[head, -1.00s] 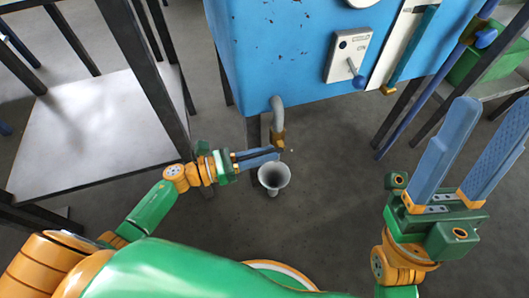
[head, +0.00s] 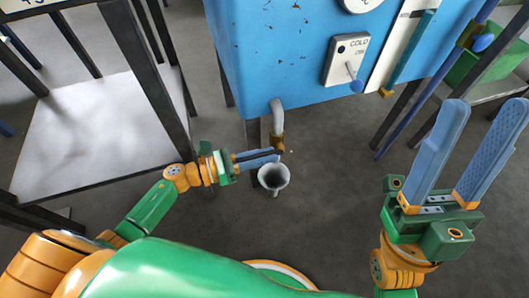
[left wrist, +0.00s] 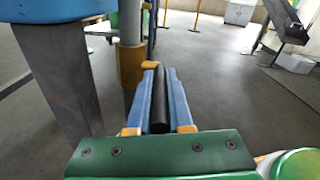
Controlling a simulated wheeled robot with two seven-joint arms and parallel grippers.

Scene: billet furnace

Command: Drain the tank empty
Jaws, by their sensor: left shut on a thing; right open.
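The blue tank (head: 270,60) fills the top middle of the head view. A grey drain pipe (head: 277,105) bends down from its underside to a brass-coloured fitting (head: 277,141). A grey funnel (head: 273,179) stands open just below. My left gripper (head: 272,156) is beside the fitting, shut on a black handle (left wrist: 160,100) that lies between its fingers in the left wrist view. The fitting (left wrist: 131,66) shows just beyond the fingertips. No stream of liquid is visible. My right gripper (head: 486,120) is open and empty at the right, with fingers pointing up.
The tank front carries a "COLD" switch panel (head: 346,60) with a lever and a white gauge strip (head: 398,45). A pale shelf (head: 95,130) on dark legs stands left. A green box (head: 485,60) sits back right. The floor between is clear.

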